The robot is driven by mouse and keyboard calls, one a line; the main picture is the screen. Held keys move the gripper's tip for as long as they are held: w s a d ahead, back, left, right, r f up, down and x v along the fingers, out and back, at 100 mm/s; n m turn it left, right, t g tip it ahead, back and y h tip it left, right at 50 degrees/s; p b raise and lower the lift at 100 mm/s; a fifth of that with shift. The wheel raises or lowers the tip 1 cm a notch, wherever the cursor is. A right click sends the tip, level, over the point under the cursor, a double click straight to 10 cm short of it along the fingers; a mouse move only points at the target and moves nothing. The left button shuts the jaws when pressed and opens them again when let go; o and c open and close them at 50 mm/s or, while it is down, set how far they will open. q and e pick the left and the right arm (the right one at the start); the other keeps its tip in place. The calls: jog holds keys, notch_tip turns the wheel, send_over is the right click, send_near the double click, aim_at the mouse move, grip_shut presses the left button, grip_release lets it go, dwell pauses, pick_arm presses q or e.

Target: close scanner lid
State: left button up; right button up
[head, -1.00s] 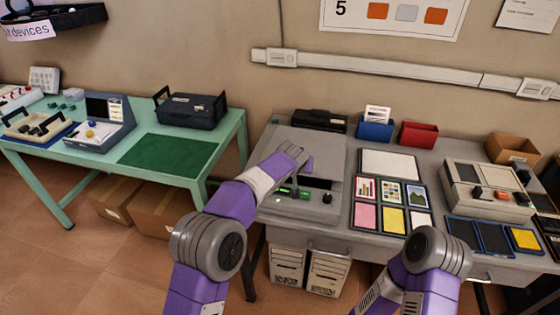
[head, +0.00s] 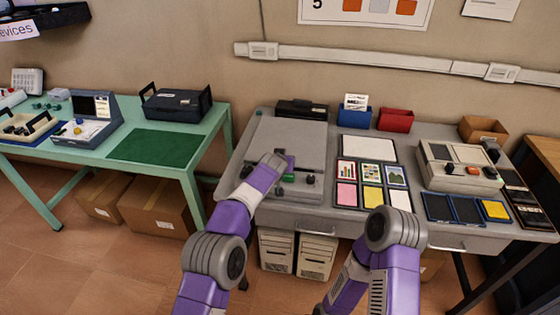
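The scanner (head: 293,140) is a flat grey machine at the left end of the grey table, with a front strip of small controls and a green light. Its broad grey top panel looks flat, but I cannot tell from this angle whether the lid is fully down. My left gripper (head: 278,161) is over the front left part of the scanner and hides some of it. Its fingers are small and partly turned away, so neither their opening nor contact with the scanner is clear. My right arm is bent at the lower right, and its gripper is out of view.
Right of the scanner lie a white panel (head: 368,147) and several framed colour cards. Blue (head: 354,117) and red (head: 395,119) holders stand behind. Another grey device (head: 458,166) is farther right. A green table (head: 200,150) stands left, across a gap.

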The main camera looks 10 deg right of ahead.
pick_arm(q)
jog(key=shift+s+a+f, duration=0.1)
jog(key=shift+s+f, duration=0.1)
jog(key=shift+f, duration=0.9)
jog(key=o, duration=1.5)
jog(key=shift+a, duration=0.1)
jog(key=shift+s+a+r, duration=0.1)
jog(key=shift+s+r, duration=0.2)
jog(key=shift+r, duration=0.05)
jog(key=shift+w+d+r+b+v, duration=0.1)
jog(key=shift+d+r+b+v, duration=0.1)
jog(key=shift+v, duration=1.05)
jog(key=shift+w+d+r+b+v, duration=0.1)
jog(key=shift+r+v, duration=0.1)
jog(key=shift+v, duration=1.05)
jog(key=shift+w+d+r+b+v, duration=0.1)
jog(key=shift+d+r+v, duration=0.1)
jog(key=shift+v, duration=1.05)
